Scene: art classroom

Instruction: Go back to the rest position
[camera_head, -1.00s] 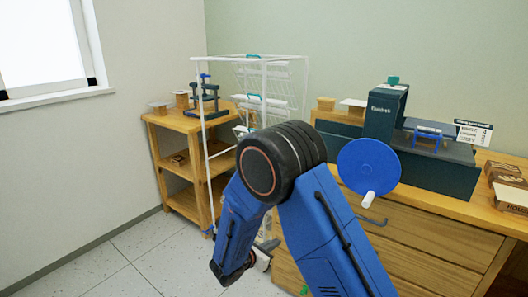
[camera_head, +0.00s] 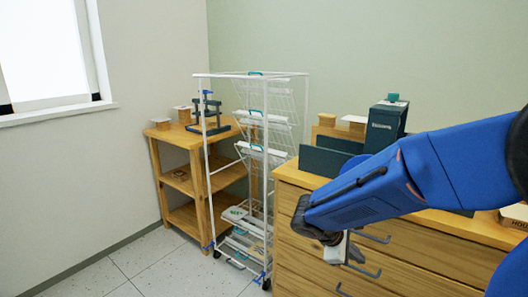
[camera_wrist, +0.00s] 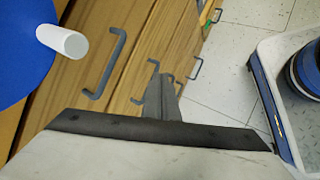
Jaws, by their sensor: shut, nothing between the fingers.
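My gripper (camera_head: 337,250) hangs at the end of my blue arm, in front of the wooden drawer cabinet (camera_head: 300,215) in the head view. It points downward, and its fingers are partly hidden in that view. In the wrist view the dark fingers (camera_wrist: 161,92) are together with nothing between them. Behind them are the cabinet's drawer fronts and grey handles (camera_wrist: 105,62); I cannot tell the exact gap.
A white wire rack (camera_head: 267,185) stands left of the cabinet, beside a wooden shelf unit (camera_head: 195,140). A blue disc (camera_wrist: 18,60) with a white peg (camera_wrist: 62,41) juts near the cabinet. Free tiled floor (camera_head: 150,265) lies at front left.

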